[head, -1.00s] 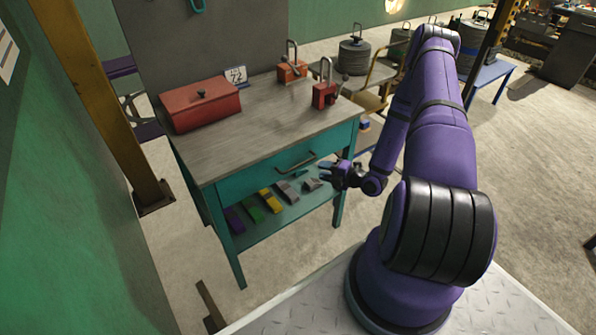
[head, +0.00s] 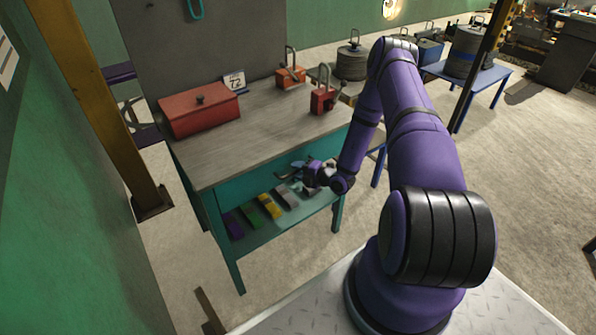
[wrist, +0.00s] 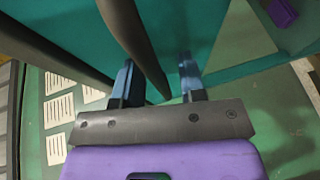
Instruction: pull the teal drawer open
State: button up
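The teal drawer (head: 238,188) is in the front of the workbench, under its top, and looks closed in the head view. My gripper (head: 292,172) is at the drawer front, where it hides most of the handle. In the wrist view the dark bar handle (wrist: 136,32) runs down between the two fingers of my gripper (wrist: 157,70). The fingers stand apart, with a visible gap between the handle and the right finger. Whether the left finger touches the handle I cannot tell. The teal drawer front (wrist: 70,22) lies behind the handle.
A red box (head: 200,110), a red padlock block (head: 322,98) and an orange one (head: 290,75) stand on the bench top (head: 255,125). Several coloured blocks lie on the lower shelf (head: 262,232). A yellow post (head: 105,110) rises at left. Open floor lies at right.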

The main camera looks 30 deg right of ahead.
grip_shut()
jog(key=shift+s, duration=0.1)
